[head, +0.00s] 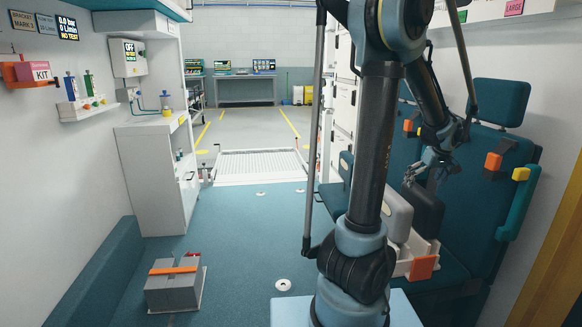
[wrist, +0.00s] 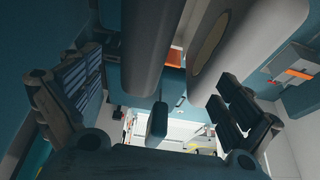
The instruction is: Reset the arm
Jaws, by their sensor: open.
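My gripper (head: 432,172) hangs at the end of my dark arm, at the right in the head view, in front of the teal seat back (head: 487,150). In the wrist view my gripper's two padded fingers (wrist: 160,98) stand wide apart at left and right, open. Two long grey rounded shapes (wrist: 207,50) show between and beyond the fingers, and I cannot tell how near they are. I see nothing gripped. In the head view a grey pad (head: 397,214) and a dark pad (head: 427,212) stand upright just below my gripper.
The pads stand by a white holder with an orange patch (head: 423,267). A grey case with an orange strap (head: 174,284) lies on the floor at left. A white cabinet (head: 150,175) stands along the left wall. The middle floor is clear back to the white ramp (head: 261,166).

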